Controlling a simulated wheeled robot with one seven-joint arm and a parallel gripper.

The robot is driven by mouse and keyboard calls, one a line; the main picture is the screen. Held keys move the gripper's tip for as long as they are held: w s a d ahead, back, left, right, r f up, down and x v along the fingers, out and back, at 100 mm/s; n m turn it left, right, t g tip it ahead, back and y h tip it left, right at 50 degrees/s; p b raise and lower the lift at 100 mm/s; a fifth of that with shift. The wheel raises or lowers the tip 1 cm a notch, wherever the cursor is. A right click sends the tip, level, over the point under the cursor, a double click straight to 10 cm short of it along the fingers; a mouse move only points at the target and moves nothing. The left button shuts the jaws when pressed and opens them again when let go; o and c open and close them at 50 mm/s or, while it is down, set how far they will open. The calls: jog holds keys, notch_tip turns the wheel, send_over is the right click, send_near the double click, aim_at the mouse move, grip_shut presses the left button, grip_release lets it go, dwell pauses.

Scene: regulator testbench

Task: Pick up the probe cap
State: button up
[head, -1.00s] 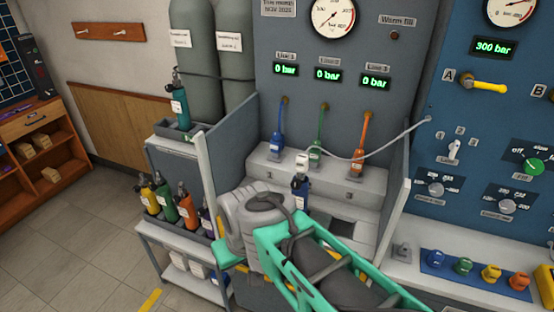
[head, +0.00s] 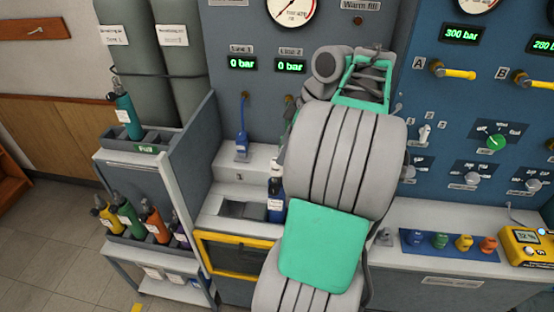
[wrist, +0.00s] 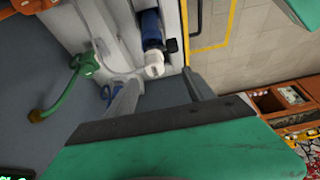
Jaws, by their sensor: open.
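The white top piece (wrist: 154,68) on a blue bottle may be the probe cap, but I cannot tell for sure. In the wrist view it lies between and just beyond the fingers of my gripper (wrist: 160,80), which are apart and empty. The dark blue bottle (wrist: 151,30) extends away from it. In the head view the blue bottle (head: 276,203) stands on the bench at the left edge of my arm, its top partly hidden. My arm hides the gripper there.
Blue (head: 241,146) and green (wrist: 84,65) hose fittings stand near the bottle. A dividing wall (head: 208,150) rises left of the bench. At the right, a strip with coloured knobs (head: 440,241) and a yellow meter (head: 526,245) occupy the ledge.

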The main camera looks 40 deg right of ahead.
aim_at(277, 166)
jog(key=x, duration=0.2)
jog(key=b+x, duration=0.1)
jog(key=x, duration=0.2)
jog(key=b+x, duration=0.1)
jog(key=x, duration=0.1)
jog(key=shift+w+d+f, duration=0.25)
jog(key=shift+w+d, duration=0.1)
jog(key=shift+w, duration=0.05)
grip_shut()
